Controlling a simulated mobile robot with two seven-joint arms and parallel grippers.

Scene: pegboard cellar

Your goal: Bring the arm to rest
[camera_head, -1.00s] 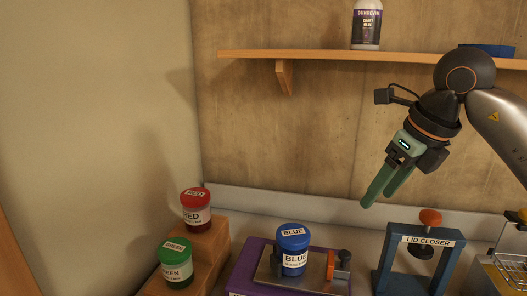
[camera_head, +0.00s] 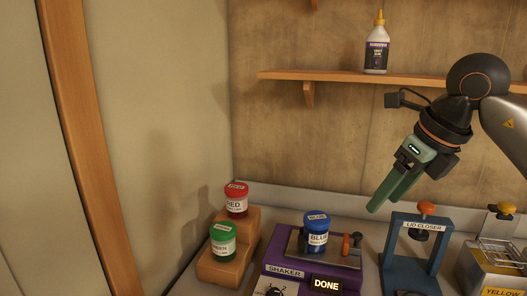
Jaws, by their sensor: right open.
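My right gripper (camera_head: 385,204) comes in from the right and hangs in the air, its green fingers pointing down and left. It is open and empty, above the gap between the shaker and the lid closer. A jar labelled BLUE (camera_head: 317,238) with a blue lid stands on the plate of the purple shaker (camera_head: 285,270), whose display reads DONE. The blue lid closer (camera_head: 421,235) with an orange knob stands to the right. My left gripper is not in view.
Red (camera_head: 236,205) and green (camera_head: 222,247) lidded jars stand on a stepped wooden block (camera_head: 243,246) at the left. A shelf (camera_head: 340,77) with a glue bottle (camera_head: 377,50) is on the back wall. A rack marked YELLOW (camera_head: 500,291) is at the lower right.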

